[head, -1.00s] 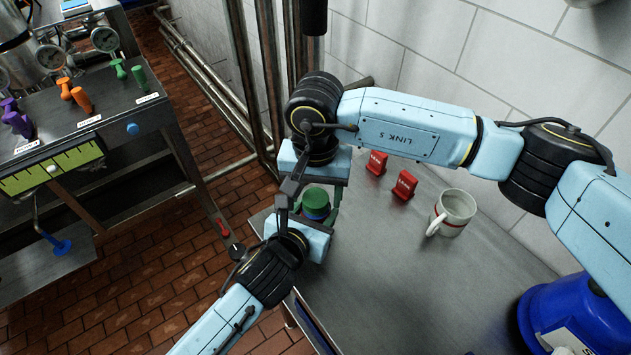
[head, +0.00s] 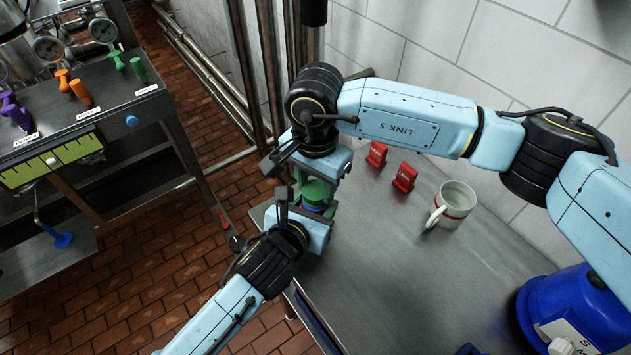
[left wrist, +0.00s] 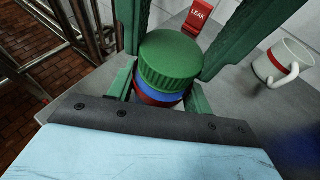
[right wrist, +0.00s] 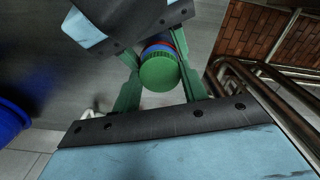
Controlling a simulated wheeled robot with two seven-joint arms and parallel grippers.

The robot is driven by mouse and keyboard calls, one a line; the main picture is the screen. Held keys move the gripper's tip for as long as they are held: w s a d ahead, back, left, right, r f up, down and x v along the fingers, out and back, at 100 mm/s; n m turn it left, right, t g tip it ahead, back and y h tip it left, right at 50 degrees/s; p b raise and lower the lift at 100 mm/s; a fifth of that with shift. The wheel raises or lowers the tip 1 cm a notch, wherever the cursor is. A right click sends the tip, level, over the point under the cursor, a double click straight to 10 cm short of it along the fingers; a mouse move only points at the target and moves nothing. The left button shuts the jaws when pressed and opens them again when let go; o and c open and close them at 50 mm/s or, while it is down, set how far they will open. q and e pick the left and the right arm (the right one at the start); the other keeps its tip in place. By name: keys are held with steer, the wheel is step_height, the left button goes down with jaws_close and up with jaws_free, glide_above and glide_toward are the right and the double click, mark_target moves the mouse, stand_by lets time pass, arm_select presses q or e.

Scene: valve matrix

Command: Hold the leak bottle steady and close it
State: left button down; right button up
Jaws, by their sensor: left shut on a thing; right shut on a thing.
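The leak bottle has a ribbed green cap (left wrist: 170,58), a blue band (left wrist: 158,92) and a red part below. My left gripper (head: 312,207) is shut on the bottle from the near side. The bottle's lower body is mostly hidden, and the exact finger contacts are hard to see.
Two red tags, one (head: 377,154) behind the other (head: 404,178), stand on the grey table (head: 400,270). A white mug (head: 452,205) with a red band stands right of them, and a blue container (head: 565,305) further right. A valve bench (head: 95,115) stands left.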

steer(key=m, duration=0.5)
steer(key=shift+m, duration=0.4)
steer(key=m, duration=0.5)
steer(key=o, duration=1.1)
steer(key=shift+r, duration=2.25)
steer(key=shift+c, duration=0.5)
